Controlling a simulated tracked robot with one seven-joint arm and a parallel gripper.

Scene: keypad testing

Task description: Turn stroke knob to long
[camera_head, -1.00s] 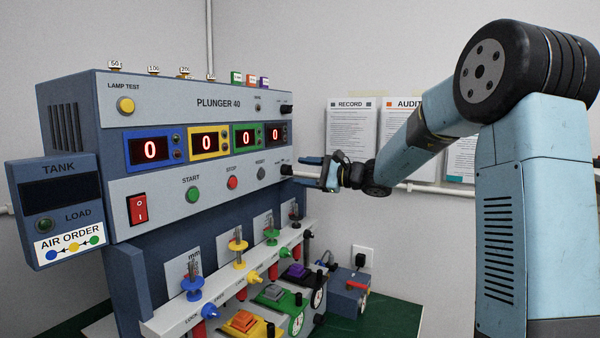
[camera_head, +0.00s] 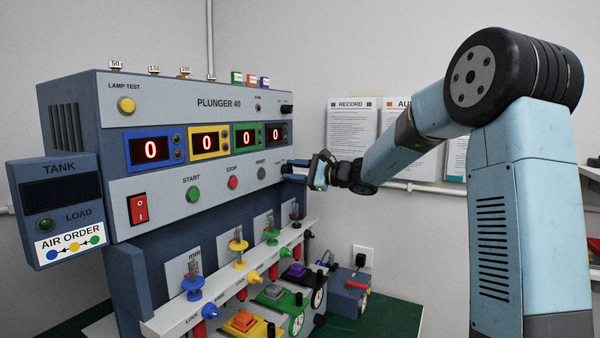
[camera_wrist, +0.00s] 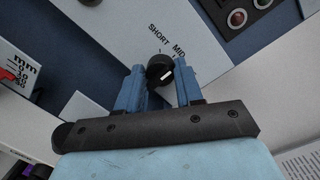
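The stroke knob (camera_wrist: 160,70) is small, black and round with a white pointer mark. It is on a pale panel with the words SHORT and MID above it in the wrist view; no LONG label is visible. The pointer slants toward the upper right, roughly on the MID side. My gripper (camera_wrist: 159,76) has its two blue fingers apart, one on each side of the knob, with gaps visible. In the head view my gripper (camera_head: 295,170) is at the right end of the machine's lower panel, its fingertips hiding most of the knob there.
The grey-blue machine (camera_head: 200,103) has START (camera_head: 193,194) and STOP (camera_head: 233,182) buttons left of my gripper. Another black knob (camera_head: 286,109) is above it. Plungers and coloured valves stand below. Free space lies right of the panel, before the wall sheets (camera_head: 352,135).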

